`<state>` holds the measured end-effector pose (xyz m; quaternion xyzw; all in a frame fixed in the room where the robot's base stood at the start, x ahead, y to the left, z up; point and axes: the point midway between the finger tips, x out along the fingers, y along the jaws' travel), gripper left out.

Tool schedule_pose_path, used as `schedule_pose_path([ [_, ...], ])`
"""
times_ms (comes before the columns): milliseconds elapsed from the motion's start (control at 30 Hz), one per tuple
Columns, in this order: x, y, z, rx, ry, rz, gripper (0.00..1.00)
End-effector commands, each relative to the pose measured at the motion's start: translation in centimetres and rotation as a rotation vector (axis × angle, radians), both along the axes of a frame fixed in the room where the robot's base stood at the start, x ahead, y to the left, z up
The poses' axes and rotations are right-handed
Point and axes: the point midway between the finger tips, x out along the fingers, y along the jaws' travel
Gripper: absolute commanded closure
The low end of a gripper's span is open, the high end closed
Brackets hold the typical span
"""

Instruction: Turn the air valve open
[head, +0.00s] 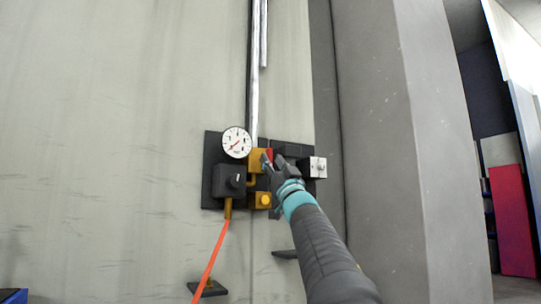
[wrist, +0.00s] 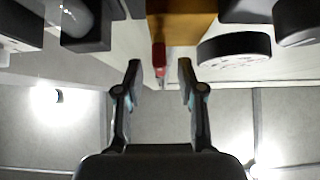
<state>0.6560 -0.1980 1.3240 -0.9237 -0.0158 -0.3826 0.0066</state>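The air valve is a brass-yellow block (head: 257,160) with a small red handle (head: 269,155), on a dark panel on the wall. In the wrist view the brass block (wrist: 182,22) is at the top, and the red handle (wrist: 159,57) sticks down from it. My gripper (head: 270,163) is at the valve in the head view and partly covers it. In the wrist view my gripper (wrist: 160,68) is open, its fingers apart on either side of the handle's line. The handle's end lies near the gap between the fingertips; I cannot tell whether either finger touches it.
A round white gauge (head: 236,142) sits above left of the valve. A black regulator (head: 229,181) is below it, with an orange hose (head: 208,265) hanging down. A pale box (head: 318,167) is at the panel's right. A grey pillar (head: 385,150) stands further right.

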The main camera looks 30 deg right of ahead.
Motion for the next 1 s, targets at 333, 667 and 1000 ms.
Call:
schedule_pose_path([
  [333, 0.78, 0.06, 0.74, 0.0, 0.0, 0.0, 0.61],
  [667, 0.76, 0.06, 0.72, 0.0, 0.0, 0.0, 1.0],
  [1000, 0.77, 0.12, 0.76, -0.027, -0.001, 0.001, 1.0],
])
